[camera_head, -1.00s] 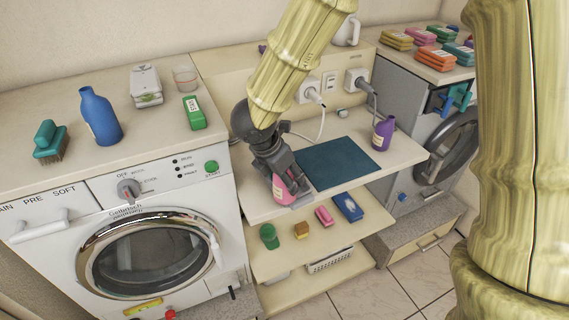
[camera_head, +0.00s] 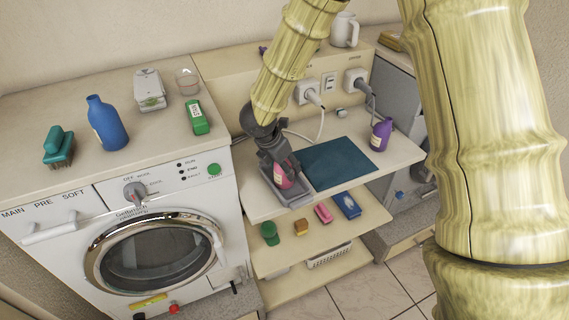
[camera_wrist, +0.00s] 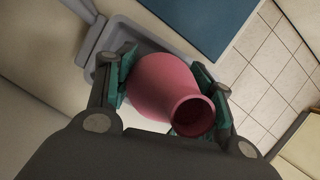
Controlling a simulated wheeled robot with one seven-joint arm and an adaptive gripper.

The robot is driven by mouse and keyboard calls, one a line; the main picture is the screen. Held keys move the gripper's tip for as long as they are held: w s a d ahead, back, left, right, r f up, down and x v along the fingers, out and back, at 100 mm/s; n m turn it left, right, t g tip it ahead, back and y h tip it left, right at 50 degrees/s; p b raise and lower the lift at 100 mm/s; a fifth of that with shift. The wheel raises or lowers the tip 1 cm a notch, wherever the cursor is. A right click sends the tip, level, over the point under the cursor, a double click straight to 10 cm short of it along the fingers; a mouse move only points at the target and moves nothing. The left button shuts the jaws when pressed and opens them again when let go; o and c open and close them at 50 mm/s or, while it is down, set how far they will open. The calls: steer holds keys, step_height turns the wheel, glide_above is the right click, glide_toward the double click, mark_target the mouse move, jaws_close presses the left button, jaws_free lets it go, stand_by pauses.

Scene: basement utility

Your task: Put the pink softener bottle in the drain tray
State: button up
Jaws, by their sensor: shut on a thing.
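The pink softener bottle (camera_head: 284,180) is held in my gripper (camera_head: 283,168), roughly upright, over the grey drain tray (camera_head: 291,204). The tray lies at the left of the pull-out board. The tray's rim shows around the bottle's lower end; I cannot tell whether the bottle touches its floor. In the wrist view the pink bottle (camera_wrist: 165,84) sits between the teal-padded fingers of my gripper (camera_wrist: 170,86), its dark open mouth towards the camera. Part of the grey tray (camera_wrist: 152,39) shows behind it.
A dark teal mat (camera_head: 338,163) lies right of the tray, with a purple bottle (camera_head: 381,135) beyond it. A shelf below holds a green cup-like item (camera_head: 269,232) and several small packs. A blue bottle (camera_head: 106,124) stands on the washing machine at left.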

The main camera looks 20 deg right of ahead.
steer(key=shift+f, duration=0.15)
steer(key=shift+f, duration=0.1)
steer(key=shift+f, duration=0.1)
steer(key=o, duration=1.1)
steer(key=shift+r, duration=0.2)
steer(key=b+v, duration=0.1)
steer(key=v, duration=1.1)
steer(key=shift+s+b, duration=0.15)
steer(key=shift+b, duration=0.25)
